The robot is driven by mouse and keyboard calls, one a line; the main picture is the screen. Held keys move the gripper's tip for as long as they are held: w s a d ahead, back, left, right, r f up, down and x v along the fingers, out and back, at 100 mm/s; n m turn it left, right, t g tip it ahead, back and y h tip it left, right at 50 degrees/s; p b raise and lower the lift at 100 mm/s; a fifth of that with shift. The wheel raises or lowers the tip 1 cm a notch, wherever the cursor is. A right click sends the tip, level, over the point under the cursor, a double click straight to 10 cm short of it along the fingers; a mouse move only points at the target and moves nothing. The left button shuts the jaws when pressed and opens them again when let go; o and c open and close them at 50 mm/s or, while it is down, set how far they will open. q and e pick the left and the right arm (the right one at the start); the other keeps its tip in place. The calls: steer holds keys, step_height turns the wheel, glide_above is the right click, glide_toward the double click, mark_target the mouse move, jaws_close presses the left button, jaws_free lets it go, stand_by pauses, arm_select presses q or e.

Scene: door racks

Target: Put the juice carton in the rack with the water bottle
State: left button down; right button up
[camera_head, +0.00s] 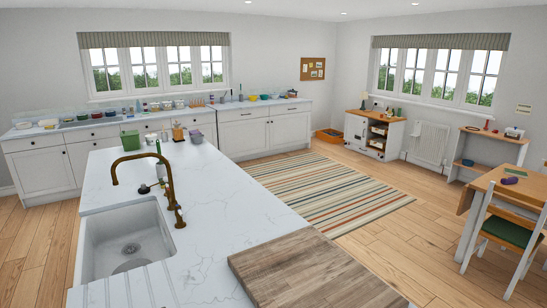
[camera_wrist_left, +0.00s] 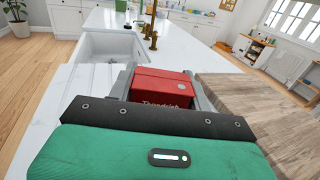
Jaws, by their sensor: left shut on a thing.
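A red carton (camera_wrist_left: 162,86) with pale lettering and a small round cap shows in the left wrist view. It looks like the juice carton. My left gripper (camera_wrist_left: 160,72) is shut on it, with a grey finger on each side. The carton is held above or near the white worktop; I cannot tell whether it touches. Neither gripper shows in the head view. My right gripper is in neither view. I see no door rack and no water bottle that I can make out.
A striped rug (camera_head: 320,190) lies on open floor. A table (camera_head: 512,190) and chair (camera_head: 510,230) stand right.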

arm_select(q)
steer(key=s+d+f+m+h+b, duration=0.1)
steer(key=s+d+f+m+h, duration=0.1)
steer(key=s+d+f+h, duration=0.2)
steer(key=shift+s+d+f+m+t, duration=0.3)
steer(key=shift+s+d+f+m, duration=0.1)
steer(key=shift+s+d+f, duration=0.85)
steer(key=shift+s+r, duration=0.15)
